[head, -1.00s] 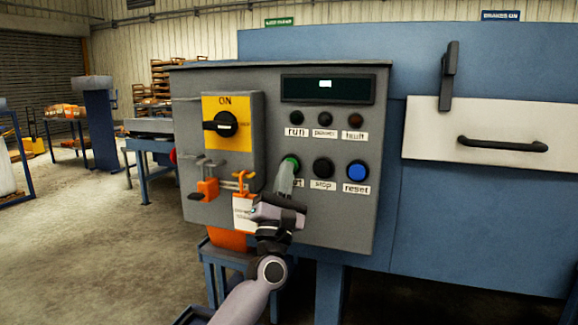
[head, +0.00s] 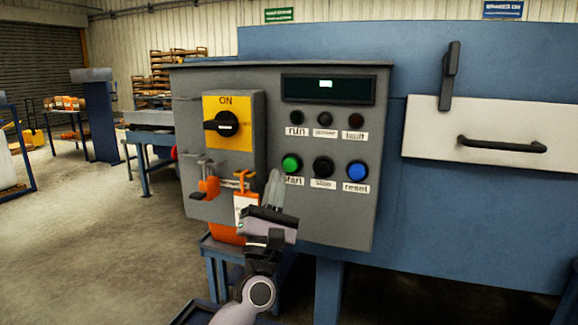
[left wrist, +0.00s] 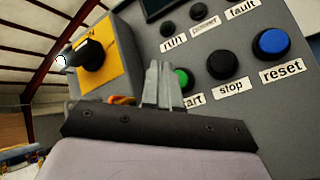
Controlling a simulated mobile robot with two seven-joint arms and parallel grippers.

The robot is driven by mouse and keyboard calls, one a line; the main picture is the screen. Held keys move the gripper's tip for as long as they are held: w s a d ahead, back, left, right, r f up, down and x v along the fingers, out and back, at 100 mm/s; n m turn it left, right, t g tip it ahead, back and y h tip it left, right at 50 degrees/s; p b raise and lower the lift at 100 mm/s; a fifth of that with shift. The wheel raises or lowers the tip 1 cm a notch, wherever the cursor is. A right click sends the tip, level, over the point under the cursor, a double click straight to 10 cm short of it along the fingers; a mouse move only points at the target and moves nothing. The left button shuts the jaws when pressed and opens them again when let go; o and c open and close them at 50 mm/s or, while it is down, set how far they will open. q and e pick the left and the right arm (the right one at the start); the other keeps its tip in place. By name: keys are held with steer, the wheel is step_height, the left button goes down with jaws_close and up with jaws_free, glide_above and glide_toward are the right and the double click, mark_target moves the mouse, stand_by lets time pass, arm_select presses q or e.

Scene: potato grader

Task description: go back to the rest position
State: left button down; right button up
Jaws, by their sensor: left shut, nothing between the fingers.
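My left gripper (head: 274,188) is shut and empty. In the head view it stands in front of the grey control panel (head: 330,225), below and left of the green start button (head: 291,163). In the left wrist view my shut fingers (left wrist: 163,85) overlap the left part of the start button (left wrist: 183,80) and its label. I cannot tell the exact gap to the panel. The black stop button (head: 323,167) and blue reset button (head: 357,171) are to the right. My right gripper is not in view.
A yellow plate with a black rotary switch (head: 222,123) is on the panel's left. Orange lockout pieces (head: 208,187) and a white tag (head: 246,207) hang below it. A white door with a black handle (head: 502,145) is at right. Open floor (head: 90,240) lies left.

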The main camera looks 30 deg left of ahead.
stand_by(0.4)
arm_select(q)
steer(key=s+d+f+m+g+h+p, duration=0.1)
steer(key=s+d+f+m+g+h, duration=0.15)
steer(key=d+f+m+h, duration=0.6)
steer(key=s+d+f+m+g+h+p, duration=0.1)
steer(key=s+f+m+g+h+p, duration=0.2)
steer(key=f+m, duration=1)
steer(key=s+d+f+m+g, duration=0.2)
steer(key=s+f+m+g, duration=0.3)
steer(key=s+f, duration=0.4)
steer(key=s+d+f+m+g, duration=0.2)
steer(key=s+f+m+g, duration=0.2)
steer(key=s+f+m, duration=0.4)
steer(key=shift+s+f+g, duration=0.35)
steer(key=shift+s+f, duration=0.2)
steer(key=shift+f, duration=0.15)
steer(key=shift+y, duration=0.25)
